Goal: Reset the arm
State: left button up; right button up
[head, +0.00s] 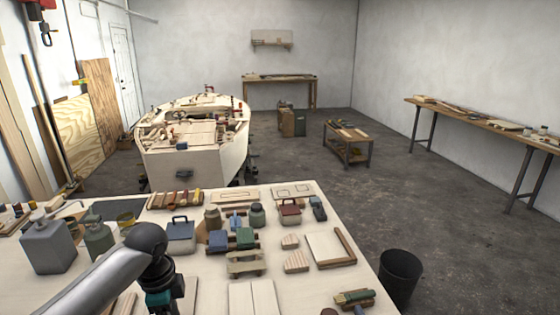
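My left arm (105,278) comes in from the lower left over the front workbench (315,288). Its silver link ends in a dark rounded joint (147,238). Below that joint, dark and teal parts (160,278) point down towards the bench. I cannot make out any fingertips there or tell whether they hold anything. My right arm and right gripper do not show.
Around the arm stand a grey canister (46,248), a green-grey bottle (98,240) and a blue-grey box with a handle (180,235). Wood pieces (297,262) lie further right. A black bin (400,275) stands beside the bench. A plywood hull (190,165) is behind it.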

pick_arm(q)
jog(key=s+d+f+n+t+h, duration=0.2)
jog(key=s+d+f+n, duration=0.35)
jog(key=s+d, duration=0.6)
jog(key=s+a+r+n+t+y, duration=0.1)
jog(key=s+a+r+n+y, duration=0.15)
jog(key=s+n, duration=0.65)
jog(key=s+f+m+b, duration=0.3)
jog(key=f+b, duration=0.6)
jog(key=f, duration=2.2)
jog(key=s+a+f+g+b, duration=0.1)
jog(key=s+f+b, duration=0.3)
jog(key=s+f, duration=0.4)
jog(key=s+a+f+g+b, duration=0.1)
jog(key=s+f+b, duration=0.3)
jog(key=s+f, duration=0.4)
notch_tip(320, 180, down, 7)
jog(key=shift+s+a+r+n, duration=0.15)
jog(key=shift+a+n, duration=0.3)
jog(key=shift+a, duration=0.25)
